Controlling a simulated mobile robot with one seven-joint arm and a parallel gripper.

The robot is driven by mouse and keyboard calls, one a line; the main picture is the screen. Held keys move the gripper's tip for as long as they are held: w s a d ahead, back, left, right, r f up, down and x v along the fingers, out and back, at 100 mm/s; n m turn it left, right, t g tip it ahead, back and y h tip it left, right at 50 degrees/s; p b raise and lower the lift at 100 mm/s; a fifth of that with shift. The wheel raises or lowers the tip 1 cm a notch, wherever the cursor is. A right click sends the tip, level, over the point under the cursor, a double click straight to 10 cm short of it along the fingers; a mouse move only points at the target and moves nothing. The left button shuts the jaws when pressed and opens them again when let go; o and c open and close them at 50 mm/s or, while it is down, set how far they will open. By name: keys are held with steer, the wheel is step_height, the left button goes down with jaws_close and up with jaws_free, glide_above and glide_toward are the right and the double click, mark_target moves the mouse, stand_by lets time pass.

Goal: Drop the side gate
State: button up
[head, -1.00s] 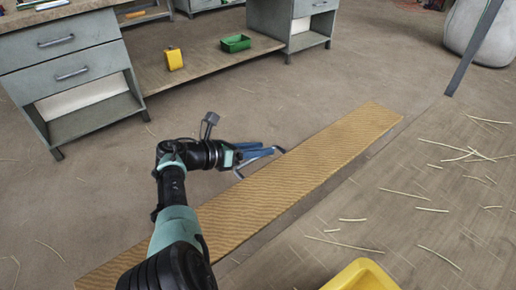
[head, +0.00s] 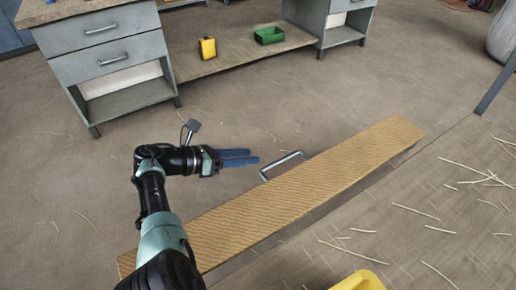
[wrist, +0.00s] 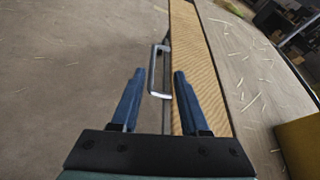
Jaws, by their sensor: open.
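The side gate (head: 300,188) is a long ribbed tan board running from lower left to upper right in the head view. A grey metal bar handle (head: 284,163) sticks out from its left side. In the wrist view, the gate (wrist: 186,45) runs away from me, with the handle (wrist: 153,72) near its left edge. My gripper (head: 256,158) has blue fingers and is left of the handle, with a small gap. In the wrist view its fingers (wrist: 158,74) are open and empty, with the handle's near end showing between the tips.
A grey drawer bench (head: 105,60) stands at the upper left, with a yellow object (head: 207,47) and a green bin (head: 269,36) on its low shelf. Straw lies on the surface right of the gate. A yellow container (head: 360,281) is at the bottom edge.

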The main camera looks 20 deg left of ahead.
steer(key=shift+s+a, duration=0.2)
steer(key=shift+s, duration=0.05)
